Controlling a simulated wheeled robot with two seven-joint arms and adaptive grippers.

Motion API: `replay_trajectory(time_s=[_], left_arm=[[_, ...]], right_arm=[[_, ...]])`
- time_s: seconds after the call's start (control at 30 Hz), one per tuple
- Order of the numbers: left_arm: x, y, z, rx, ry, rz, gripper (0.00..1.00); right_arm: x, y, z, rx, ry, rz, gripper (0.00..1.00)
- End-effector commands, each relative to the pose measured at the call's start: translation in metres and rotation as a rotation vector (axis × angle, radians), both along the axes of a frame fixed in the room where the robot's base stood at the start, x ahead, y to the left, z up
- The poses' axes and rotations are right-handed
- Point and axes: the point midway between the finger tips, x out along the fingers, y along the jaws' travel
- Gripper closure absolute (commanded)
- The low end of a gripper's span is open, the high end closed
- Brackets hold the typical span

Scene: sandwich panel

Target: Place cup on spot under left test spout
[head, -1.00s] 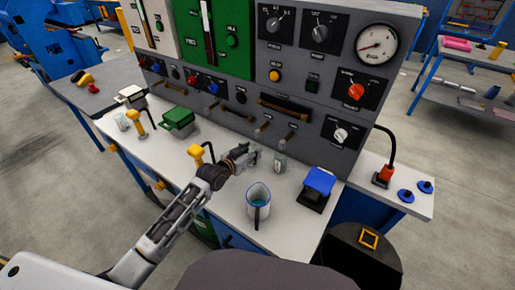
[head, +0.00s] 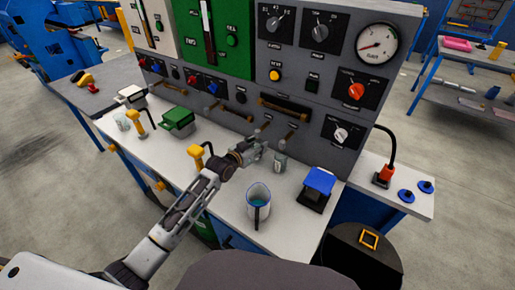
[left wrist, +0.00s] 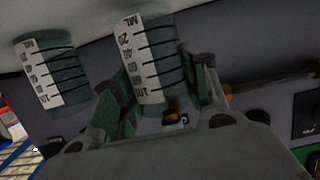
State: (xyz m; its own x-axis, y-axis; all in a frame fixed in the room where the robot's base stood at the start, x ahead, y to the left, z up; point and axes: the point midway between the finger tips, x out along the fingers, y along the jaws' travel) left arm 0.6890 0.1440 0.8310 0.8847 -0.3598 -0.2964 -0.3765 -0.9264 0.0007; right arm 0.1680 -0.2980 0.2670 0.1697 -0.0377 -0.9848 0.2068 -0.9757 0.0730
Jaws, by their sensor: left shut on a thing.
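My left gripper (head: 256,152) reaches over the white bench close to the grey panel. In the left wrist view it is shut on a clear graduated cup (left wrist: 150,62) with a white measuring scale, gripped between its green-padded fingers. A second graduated cup (left wrist: 50,76) stands beside it in that view. In the head view this second cup (head: 280,163) stands on the bench right of my gripper. Two small spouts stick out from the panel above, a left one (head: 263,127) and a right one (head: 290,136). The spot under the left one is hidden by my gripper.
A pitcher with blue liquid (head: 258,198) stands in front of my gripper. A blue-topped device (head: 318,184) is to the right. A yellow tap (head: 197,153) and a green box (head: 177,120) are to the left. Bare bench lies between pitcher and device.

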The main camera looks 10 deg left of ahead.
Motion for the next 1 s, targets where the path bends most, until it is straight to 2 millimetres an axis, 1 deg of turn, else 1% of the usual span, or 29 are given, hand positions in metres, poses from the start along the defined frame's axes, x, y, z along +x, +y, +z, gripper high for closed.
replay_trajectory(time_s=[0.1, 0.2, 0.27, 0.5, 0.77, 0.8, 0.93, 0.97, 1.0], left_arm=[[0.009, -0.004, 0.001, -0.001, -0.001, -0.001, 0.83], [0.007, -0.003, -0.011, 0.001, 0.001, 0.000, 0.83], [0.007, -0.003, -0.014, 0.001, 0.001, -0.001, 0.83], [0.007, -0.003, -0.015, 0.001, 0.000, -0.001, 0.83], [0.007, -0.003, -0.017, 0.001, 0.000, -0.001, 0.83], [0.007, -0.003, -0.018, 0.001, 0.000, -0.001, 0.53], [0.007, -0.003, -0.018, 0.001, 0.000, -0.001, 0.37], [0.007, -0.003, -0.018, 0.001, 0.000, -0.001, 0.34], [0.007, -0.003, -0.017, 0.001, 0.000, 0.000, 0.34]], right_arm=[[0.004, 0.002, 0.001, 0.002, -0.006, 0.000, 0.60], [0.005, 0.003, 0.000, 0.003, -0.007, 0.000, 0.60], [0.007, 0.003, 0.001, 0.004, -0.008, 0.000, 0.60], [0.012, 0.005, 0.003, 0.007, -0.017, 0.000, 0.60], [0.010, 0.005, 0.002, 0.007, -0.015, 0.000, 0.60], [0.010, 0.005, 0.002, 0.006, -0.014, 0.000, 0.60], [0.009, 0.005, 0.002, 0.006, -0.013, 0.000, 0.60], [0.009, 0.005, 0.002, 0.006, -0.013, 0.000, 0.60], [0.009, 0.005, 0.002, 0.006, -0.012, -0.001, 0.60]])
